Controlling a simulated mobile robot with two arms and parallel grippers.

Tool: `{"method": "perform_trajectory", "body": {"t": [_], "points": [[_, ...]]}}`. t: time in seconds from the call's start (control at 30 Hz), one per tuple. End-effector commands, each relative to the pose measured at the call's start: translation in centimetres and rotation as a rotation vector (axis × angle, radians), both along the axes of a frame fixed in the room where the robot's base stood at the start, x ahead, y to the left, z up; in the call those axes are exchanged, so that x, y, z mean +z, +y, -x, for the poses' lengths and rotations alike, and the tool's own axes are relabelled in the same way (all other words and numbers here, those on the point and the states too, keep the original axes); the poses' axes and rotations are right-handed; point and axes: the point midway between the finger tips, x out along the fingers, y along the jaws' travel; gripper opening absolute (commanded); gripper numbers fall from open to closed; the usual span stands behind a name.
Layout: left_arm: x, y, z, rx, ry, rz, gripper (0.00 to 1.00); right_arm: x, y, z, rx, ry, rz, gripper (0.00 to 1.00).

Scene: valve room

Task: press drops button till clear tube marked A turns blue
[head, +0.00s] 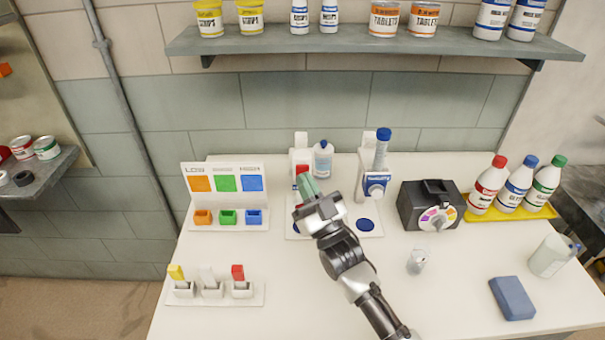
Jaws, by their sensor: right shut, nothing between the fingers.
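A white dispenser stand (375,210) stands at the middle of the table, with a left unit (301,155) showing red parts and a right unit (376,186) with a blue label. A blue-capped grey tube (381,152) stands upright in the right unit. A small clear bottle with a blue cap (323,160) stands beside the left unit. My right gripper (307,185) is shut and empty, its green fingertips in front of the left unit, hiding its lower part. I cannot tell whether it touches. No letter A or drops button is readable. My left gripper is not in view.
A colour-card stand (226,216) is at left, with strip holders (213,299) in front. A black device with a colour dial (431,208), bottles on a yellow tray (525,214), a small clear cup (417,261), a blue sponge (512,298) and a jug (553,256) occupy the right.

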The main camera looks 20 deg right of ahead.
Motion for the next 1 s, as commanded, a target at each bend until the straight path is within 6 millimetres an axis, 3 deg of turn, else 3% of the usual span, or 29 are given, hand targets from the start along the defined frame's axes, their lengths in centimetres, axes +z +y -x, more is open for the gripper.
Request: {"method": "perform_trajectory", "body": {"t": [1.0], "points": [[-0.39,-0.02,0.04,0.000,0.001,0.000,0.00,-0.03,-0.25,-0.81,0.000,0.000,0.000,0.00]]}}
